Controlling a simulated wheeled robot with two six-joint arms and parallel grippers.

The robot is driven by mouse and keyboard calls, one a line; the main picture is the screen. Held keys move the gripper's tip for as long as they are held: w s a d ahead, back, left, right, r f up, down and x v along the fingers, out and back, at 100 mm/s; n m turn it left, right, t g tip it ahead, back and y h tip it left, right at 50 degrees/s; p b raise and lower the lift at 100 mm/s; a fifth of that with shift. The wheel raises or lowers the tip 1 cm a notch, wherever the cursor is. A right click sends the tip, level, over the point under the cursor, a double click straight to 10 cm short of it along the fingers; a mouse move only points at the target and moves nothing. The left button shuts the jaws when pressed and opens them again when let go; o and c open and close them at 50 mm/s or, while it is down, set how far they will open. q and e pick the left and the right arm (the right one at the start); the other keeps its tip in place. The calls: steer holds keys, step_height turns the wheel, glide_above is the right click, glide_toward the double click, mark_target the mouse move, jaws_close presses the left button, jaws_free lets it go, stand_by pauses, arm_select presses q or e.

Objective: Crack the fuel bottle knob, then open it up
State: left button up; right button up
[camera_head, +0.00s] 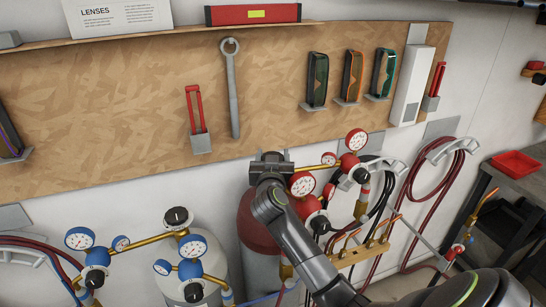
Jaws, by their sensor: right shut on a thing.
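The fuel bottle is taken to be the dark red cylinder (255,233) below the wall board, left of the red regulator (308,207). My right gripper (270,158) is at the top of this bottle, its arm coming in from the lower right. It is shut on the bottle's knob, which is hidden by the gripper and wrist. How far the knob is turned does not show. My left gripper is not in view.
A pale bottle (205,262) with a black knob (178,216) and blue regulators (192,246) stands to the left. Red gauges (355,140), hoses (412,205) and a brass torch rack (358,256) crowd the right. The tool board (120,125) rises behind.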

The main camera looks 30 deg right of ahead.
mark_target(273, 153)
steer(key=o, duration=1)
steer(key=shift+w+d, duration=0.1)
steer(key=shift+w, duration=0.05)
step_height(273, 153, up, 10)
steer(key=shift+f+b, duration=0.1)
steer(key=shift+b, duration=0.8)
